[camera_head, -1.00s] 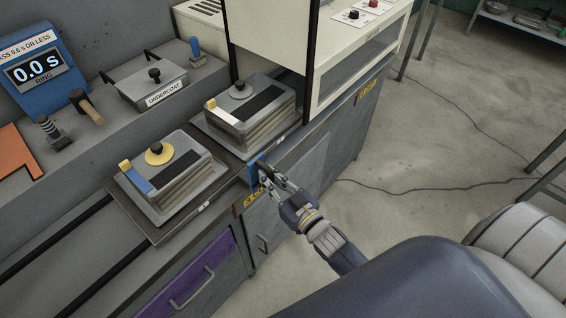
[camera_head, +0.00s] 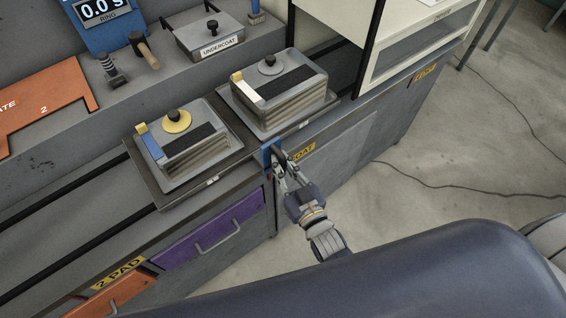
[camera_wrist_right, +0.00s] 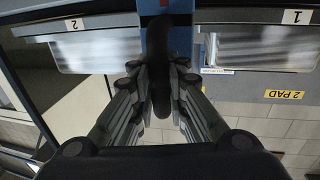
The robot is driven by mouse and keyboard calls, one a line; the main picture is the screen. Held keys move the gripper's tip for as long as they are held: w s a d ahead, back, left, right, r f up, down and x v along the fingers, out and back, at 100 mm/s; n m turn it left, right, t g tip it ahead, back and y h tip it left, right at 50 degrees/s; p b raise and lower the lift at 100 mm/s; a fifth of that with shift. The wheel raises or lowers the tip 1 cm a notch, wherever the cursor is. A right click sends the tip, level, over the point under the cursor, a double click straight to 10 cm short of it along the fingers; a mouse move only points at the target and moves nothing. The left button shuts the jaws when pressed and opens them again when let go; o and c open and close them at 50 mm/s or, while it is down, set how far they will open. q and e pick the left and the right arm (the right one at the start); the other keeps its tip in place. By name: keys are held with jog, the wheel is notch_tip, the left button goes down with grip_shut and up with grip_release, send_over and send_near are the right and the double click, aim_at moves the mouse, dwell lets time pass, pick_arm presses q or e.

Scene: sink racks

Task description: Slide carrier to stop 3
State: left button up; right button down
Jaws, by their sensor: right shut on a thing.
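The carrier is a pair of grey trays on dark rails along the bench front. The left tray (camera_head: 160,202) bears a stacked grey box with a yellow-based black knob (camera_head: 177,121). The right tray (camera_head: 232,100) bears a similar box with a grey-based knob (camera_head: 269,64). A blue bracket (camera_head: 268,158) with a dark handle sits at the front between them. My right gripper (camera_head: 280,165) is shut on this handle; the dark handle (camera_wrist_right: 158,85) stands between its fingers in the wrist view. Number tags 2 (camera_wrist_right: 74,25) and 1 (camera_wrist_right: 295,17) show there upside down. My left gripper is not in view.
Bare rails (camera_head: 70,215) run on to the left. Below are a purple drawer (camera_head: 215,228), an orange drawer (camera_head: 118,296) and a "2 PAD" label (camera_head: 118,272). A cream cabinet (camera_head: 415,45) stands at the right. An undercoat box (camera_head: 210,38) is on the ledge behind.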

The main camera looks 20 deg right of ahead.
jog(key=c, duration=1.6)
grip_release()
jog(key=shift+f, duration=0.1)
jog(key=shift+o, duration=0.2)
jog(key=shift+s+d, duration=0.1)
jog(key=s+d, duration=0.2)
jog(key=s, duration=0.9)
jog(key=shift+s+d, duration=0.15)
jog(key=shift+s, duration=0.25)
